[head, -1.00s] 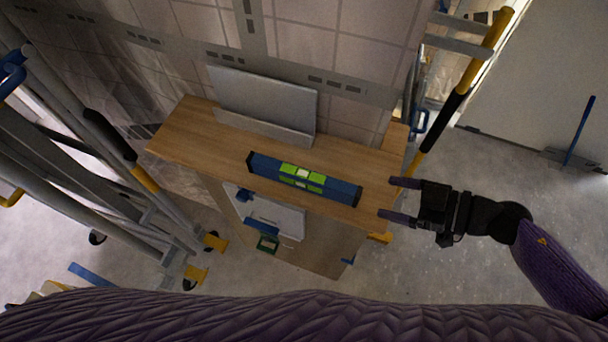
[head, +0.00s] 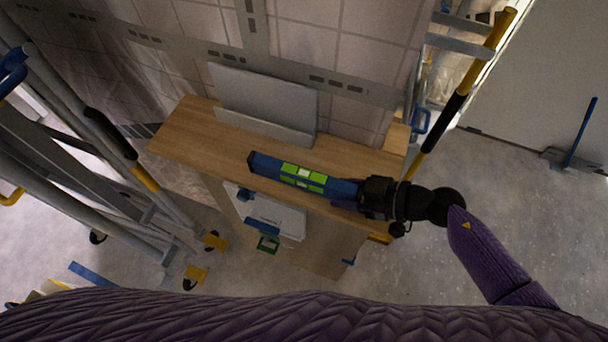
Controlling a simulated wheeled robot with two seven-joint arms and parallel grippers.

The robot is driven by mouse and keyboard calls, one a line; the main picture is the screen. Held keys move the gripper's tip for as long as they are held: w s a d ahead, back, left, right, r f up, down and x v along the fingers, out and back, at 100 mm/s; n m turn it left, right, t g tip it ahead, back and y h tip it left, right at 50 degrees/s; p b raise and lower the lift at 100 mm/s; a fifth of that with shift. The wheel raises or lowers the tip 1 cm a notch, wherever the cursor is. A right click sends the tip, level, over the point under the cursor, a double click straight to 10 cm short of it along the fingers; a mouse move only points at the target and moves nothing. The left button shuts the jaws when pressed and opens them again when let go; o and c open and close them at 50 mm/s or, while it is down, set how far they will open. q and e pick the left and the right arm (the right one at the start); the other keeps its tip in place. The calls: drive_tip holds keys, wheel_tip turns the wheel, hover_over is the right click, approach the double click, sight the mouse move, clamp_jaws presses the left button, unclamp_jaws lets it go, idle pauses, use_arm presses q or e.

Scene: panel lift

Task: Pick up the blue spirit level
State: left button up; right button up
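The blue spirit level (head: 268,168) with bright green panels around its middle lies on the wooden shelf top (head: 190,137), long side running left to right. My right gripper (head: 347,192) is at the right end of the level, its fingers around that end and covering it. The fingertips are dark and partly merge with the level, so I cannot tell whether they are shut on it. My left gripper is not in view.
A grey metal panel (head: 268,98) stands behind the level against the tiled wall. Metal frames with yellow and black grips stand at the left (head: 75,120) and right (head: 470,80). Below the shelf top are a white box (head: 285,217) and open floor (head: 420,275).

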clamp_jaws()
drive_tip(key=shift+r, duration=0.1)
